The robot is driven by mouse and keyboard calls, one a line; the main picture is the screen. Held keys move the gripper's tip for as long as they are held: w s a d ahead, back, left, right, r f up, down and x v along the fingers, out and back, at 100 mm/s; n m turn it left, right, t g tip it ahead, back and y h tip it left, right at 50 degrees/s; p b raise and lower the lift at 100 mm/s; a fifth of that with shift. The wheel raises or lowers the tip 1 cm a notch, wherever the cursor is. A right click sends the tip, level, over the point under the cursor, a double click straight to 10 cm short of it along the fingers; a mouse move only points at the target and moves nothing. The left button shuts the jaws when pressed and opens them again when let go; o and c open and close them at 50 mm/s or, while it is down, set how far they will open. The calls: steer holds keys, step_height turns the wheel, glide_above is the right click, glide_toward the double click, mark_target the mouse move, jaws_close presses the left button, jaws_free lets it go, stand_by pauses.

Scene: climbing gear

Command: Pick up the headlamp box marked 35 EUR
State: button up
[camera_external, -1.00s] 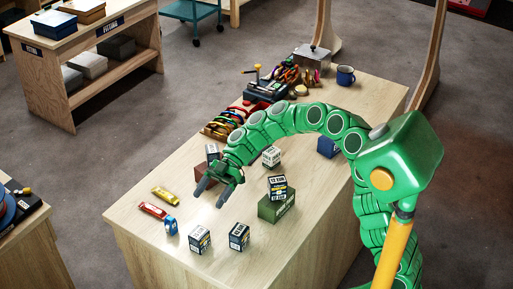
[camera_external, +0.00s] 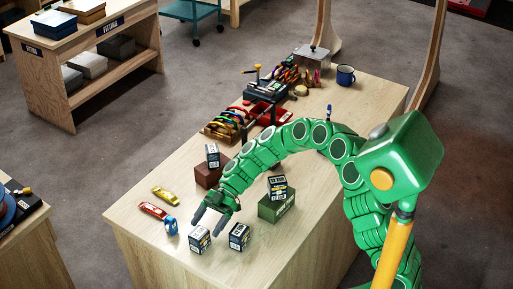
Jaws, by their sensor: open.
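Several small dark headlamp boxes with white price labels are in view. One box (camera_external: 200,240) and another box (camera_external: 239,237) stand side by side at the table's near end. A third box (camera_external: 278,187) sits on a green block (camera_external: 277,208). A fourth box (camera_external: 212,155) sits on a brown block (camera_external: 208,174). The labels are too small to read surely, so I cannot tell which is marked 35 EUR. My gripper (camera_external: 209,220) is open and empty, fingers pointing down just above the leftmost near box; whether it touches is unclear.
A red tool (camera_external: 153,210), a yellow tool (camera_external: 165,194) and a blue item (camera_external: 171,226) lie left of the near boxes. Coloured gear (camera_external: 227,125) and a mug (camera_external: 346,75) stand farther back on the wooden table (camera_external: 135,225). The near-left corner is clear.

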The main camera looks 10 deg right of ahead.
mark_target(202, 228)
steer(key=shift+x, duration=2.35)
steer(key=shift+w+a, duration=0.2)
steer(key=shift+c, duration=0.4)
steer(key=c, duration=1)
steer(key=shift+r, duration=0.1)
steer(key=shift+c, duration=0.2)
